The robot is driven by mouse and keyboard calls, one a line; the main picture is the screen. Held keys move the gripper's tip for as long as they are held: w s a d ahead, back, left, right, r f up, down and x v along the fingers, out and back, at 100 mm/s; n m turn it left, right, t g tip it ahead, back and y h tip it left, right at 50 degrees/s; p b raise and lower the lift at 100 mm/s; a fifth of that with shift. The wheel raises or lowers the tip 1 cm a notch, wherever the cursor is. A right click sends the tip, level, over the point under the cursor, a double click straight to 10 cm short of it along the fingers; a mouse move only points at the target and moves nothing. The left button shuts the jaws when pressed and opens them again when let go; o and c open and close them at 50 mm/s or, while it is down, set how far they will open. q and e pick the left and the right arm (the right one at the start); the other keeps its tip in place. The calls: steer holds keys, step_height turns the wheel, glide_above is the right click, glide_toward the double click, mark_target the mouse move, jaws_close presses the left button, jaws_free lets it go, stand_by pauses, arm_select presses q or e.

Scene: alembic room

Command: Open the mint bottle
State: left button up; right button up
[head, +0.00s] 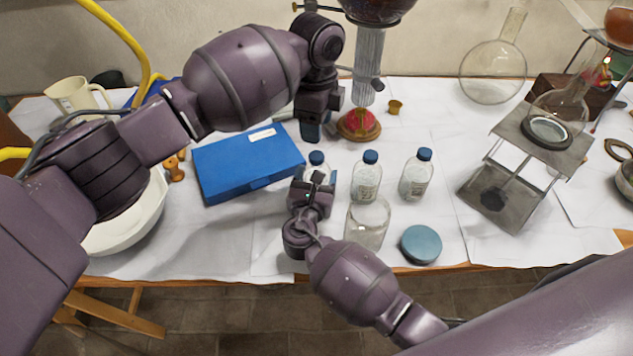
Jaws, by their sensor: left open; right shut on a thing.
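Three small clear bottles with blue caps stand in a row on the white-covered table: a left one (317,158), a middle one (366,182) and a right one (415,180). The labels are too small to read, so I cannot tell by them which is mint. My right gripper (317,178) is shut on the left bottle, hiding most of its body; its blue cap shows above the fingers and is on. My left gripper (311,136) is open and empty, pointing down just behind and above that cap, apart from it.
A blue case (245,165) lies close to the left. A clear jar (368,222) stands right of my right gripper, with a teal lid (421,244) beside it. A red-topped piece (358,124) sits behind. A metal stand (495,197) with a flask is at right.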

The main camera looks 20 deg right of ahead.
mark_target(317, 155)
steer(key=c, duration=0.4)
arm_select(q)
steer(key=m, duration=1.2)
steer(key=shift+m, duration=0.4)
steer(key=m, duration=0.5)
steer(key=shift+f, duration=4)
